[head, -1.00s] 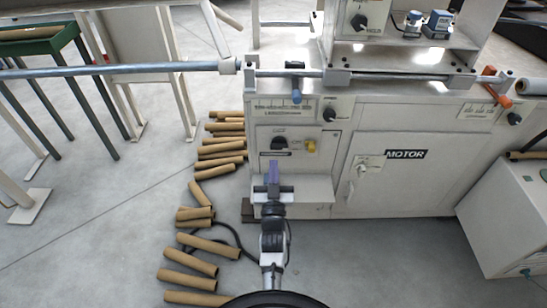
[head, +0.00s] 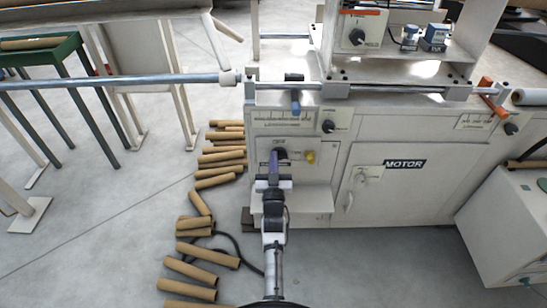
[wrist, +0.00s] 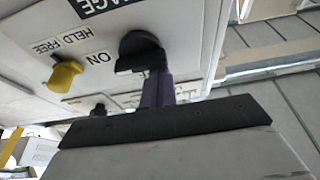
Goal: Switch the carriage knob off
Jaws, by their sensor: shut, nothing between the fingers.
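The carriage knob, a black rotary knob (head: 282,154), is on the front panel of the white machine, left of a small yellow knob (head: 310,157). In the wrist view the black knob (wrist: 140,48) sits beside an ON label and below a partly cut-off label ending in "AGE". My gripper (head: 274,160) is shut and empty, with its purple fingers at the knob in the head view. In the wrist view the fingers (wrist: 158,88) reach up to the knob's lower right side and overlap its edge. I cannot tell whether they touch it. Its exact pointer direction is unclear.
A ledge (head: 305,197) juts out below the panel. Another black knob (head: 328,126) is above right, and a blue-handled lever (head: 296,105) above. The MOTOR cabinet door (head: 385,190) is to the right. Cardboard tubes (head: 208,253) lie on the floor at left.

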